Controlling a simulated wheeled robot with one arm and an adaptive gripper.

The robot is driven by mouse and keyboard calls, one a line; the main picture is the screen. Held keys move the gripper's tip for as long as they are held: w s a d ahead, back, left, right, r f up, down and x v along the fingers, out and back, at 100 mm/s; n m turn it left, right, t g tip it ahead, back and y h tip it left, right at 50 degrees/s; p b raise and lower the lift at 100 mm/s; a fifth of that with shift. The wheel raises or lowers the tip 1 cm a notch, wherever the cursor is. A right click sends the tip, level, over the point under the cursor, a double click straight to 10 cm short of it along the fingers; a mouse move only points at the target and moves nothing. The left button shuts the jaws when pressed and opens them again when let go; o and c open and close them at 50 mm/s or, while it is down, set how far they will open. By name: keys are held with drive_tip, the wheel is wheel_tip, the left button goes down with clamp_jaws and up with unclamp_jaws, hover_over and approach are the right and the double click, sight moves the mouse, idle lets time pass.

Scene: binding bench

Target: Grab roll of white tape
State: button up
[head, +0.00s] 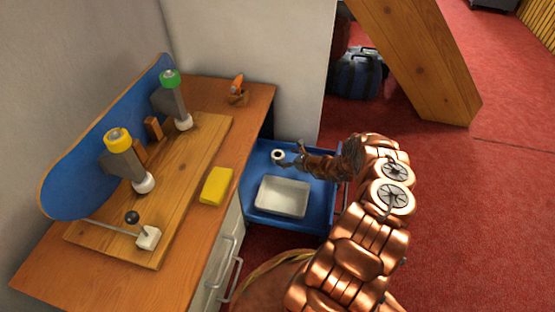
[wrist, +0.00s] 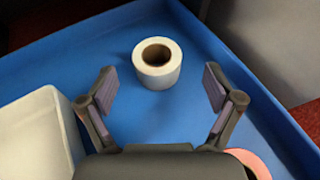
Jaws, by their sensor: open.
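The roll of white tape (wrist: 158,66) lies flat on the blue tray (wrist: 165,120), its brown core hole facing up. In the head view the roll (head: 278,156) shows near the tray's back left corner. My gripper (wrist: 159,90) is open and empty. In the wrist view its two fingers stand apart with the roll ahead, centred between them and just past the fingertips. In the head view my gripper (head: 292,160) is beside the roll, on its right. I cannot tell the exact height of the fingers above the tray.
A white rectangular dish (head: 283,197) stands in the tray, close to my left finger in the wrist view (wrist: 35,135). The tray has a raised rim (head: 290,230). A wooden bench (head: 190,240) with a yellow block (head: 217,185) stands at left. A pink round thing (wrist: 250,162) shows partly behind my gripper.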

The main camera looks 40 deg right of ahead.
sight(280, 156)
drive_tip(key=b+x, duration=0.2)
drive_tip(key=x, duration=0.1)
drive_tip(key=shift+a+f, duration=0.25)
drive_tip(key=shift+f, duration=0.05)
drive_tip(key=shift+w, duration=0.25)
drive_tip(key=shift+c, duration=0.3)
drive_tip(key=shift+r, duration=0.1)
drive_tip(key=c, duration=1.2)
